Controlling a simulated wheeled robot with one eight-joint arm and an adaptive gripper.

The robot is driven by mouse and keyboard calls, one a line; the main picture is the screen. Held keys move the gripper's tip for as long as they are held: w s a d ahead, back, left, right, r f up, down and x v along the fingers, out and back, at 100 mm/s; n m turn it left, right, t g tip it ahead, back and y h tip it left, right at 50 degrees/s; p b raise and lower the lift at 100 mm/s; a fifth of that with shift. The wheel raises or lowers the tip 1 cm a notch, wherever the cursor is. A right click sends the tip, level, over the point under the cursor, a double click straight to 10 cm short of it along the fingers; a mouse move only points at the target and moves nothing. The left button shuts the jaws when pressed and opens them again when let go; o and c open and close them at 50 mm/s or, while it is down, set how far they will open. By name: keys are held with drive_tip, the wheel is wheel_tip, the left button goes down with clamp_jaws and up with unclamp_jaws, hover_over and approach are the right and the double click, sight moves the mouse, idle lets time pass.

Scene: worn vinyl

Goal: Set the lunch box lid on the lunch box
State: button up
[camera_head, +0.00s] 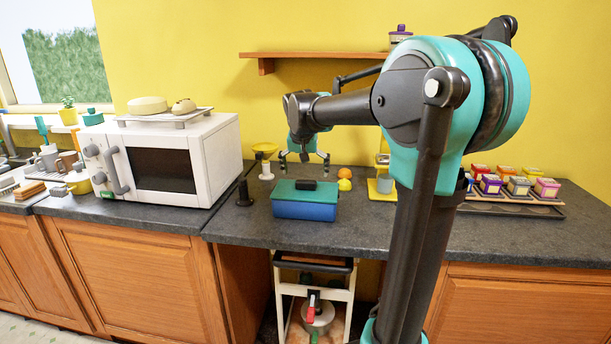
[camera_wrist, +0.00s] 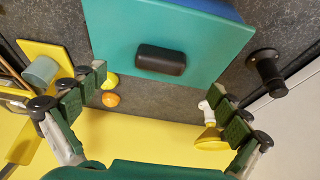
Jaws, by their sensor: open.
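The lunch box (camera_head: 304,211) is blue and stands on the dark counter. Its teal lid (camera_head: 287,190) lies on top of it, with a black handle (camera_head: 306,185) in the middle. My gripper (camera_head: 305,157) is open and empty, above and slightly behind the lid, apart from the handle. In the wrist view the lid (camera_wrist: 115,40) fills the upper middle, the handle (camera_wrist: 160,60) shows beyond my open fingers, and a strip of the box (camera_wrist: 212,5) shows at the top.
A black pepper-mill-like piece (camera_head: 244,194) stands left of the box, near the microwave (camera_head: 165,160). A yellow-topped white stand (camera_head: 265,160), an orange (camera_head: 345,184) and a lemon (camera_head: 344,173) are behind. A yellow dispenser (camera_head: 382,188) stands right. The counter in front is clear.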

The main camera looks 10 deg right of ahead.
drive_tip(key=shift+v, duration=1.3)
drive_tip(key=shift+r, duration=0.1)
